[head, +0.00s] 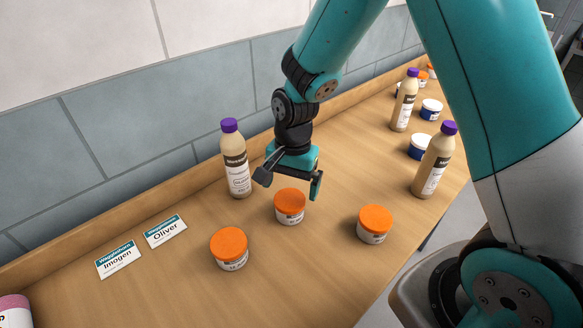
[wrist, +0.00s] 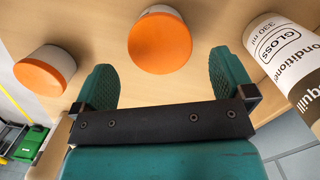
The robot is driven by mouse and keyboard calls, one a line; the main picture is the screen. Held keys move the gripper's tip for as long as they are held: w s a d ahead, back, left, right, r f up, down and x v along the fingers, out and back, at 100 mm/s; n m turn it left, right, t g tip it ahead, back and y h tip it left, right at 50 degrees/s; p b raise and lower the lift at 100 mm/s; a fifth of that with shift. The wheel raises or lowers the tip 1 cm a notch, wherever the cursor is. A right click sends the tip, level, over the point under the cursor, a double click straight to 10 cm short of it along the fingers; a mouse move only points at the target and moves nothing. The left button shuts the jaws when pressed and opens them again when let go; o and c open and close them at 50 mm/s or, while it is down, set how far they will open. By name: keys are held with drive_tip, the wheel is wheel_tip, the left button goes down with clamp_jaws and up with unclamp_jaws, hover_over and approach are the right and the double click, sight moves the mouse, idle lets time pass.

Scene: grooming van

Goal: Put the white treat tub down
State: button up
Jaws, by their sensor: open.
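Three white tubs with orange lids stand upright on the wooden counter: a middle one (head: 289,208), a left one (head: 230,250) and a right one (head: 374,225). Which is the treat tub I cannot tell; their labels are too small to read. My gripper (head: 290,181) is open and empty just above and behind the middle tub. In the wrist view, the middle tub's orange lid (wrist: 160,42) shows beyond and between the open fingers (wrist: 161,78), apart from them. Another orange-lidded tub (wrist: 45,72) shows at the left there.
A purple-capped bottle (head: 236,160) stands close left of my gripper, and shows as a conditioner bottle (wrist: 285,55). Name cards Imogen (head: 118,260) and Oliver (head: 165,231) lie left. The front counter between tubs is clear.

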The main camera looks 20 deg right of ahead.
sight(292, 195)
drive_tip(key=r, duration=0.5)
drive_tip(key=shift+w+d+r, duration=0.15)
drive_tip(key=shift+w+d, duration=0.05)
drive_tip(key=shift+w, duration=0.05)
drive_tip(key=s+a+r+n+y, duration=0.1)
drive_tip(key=s+a+r+n, duration=0.1)
drive_tip(key=s+r+n, duration=0.4)
drive_tip(key=s+a+r+n+t+y, duration=0.1)
drive_tip(key=s+a+r+n+y, duration=0.1)
drive_tip(key=s+r+n, duration=0.5)
drive_tip(key=s+a+n, duration=0.1)
drive_tip(key=s+n, duration=0.2)
drive_tip(key=s, duration=0.3)
drive_tip(key=shift+s+a+r, duration=0.2)
drive_tip(key=shift+s+a, duration=0.1)
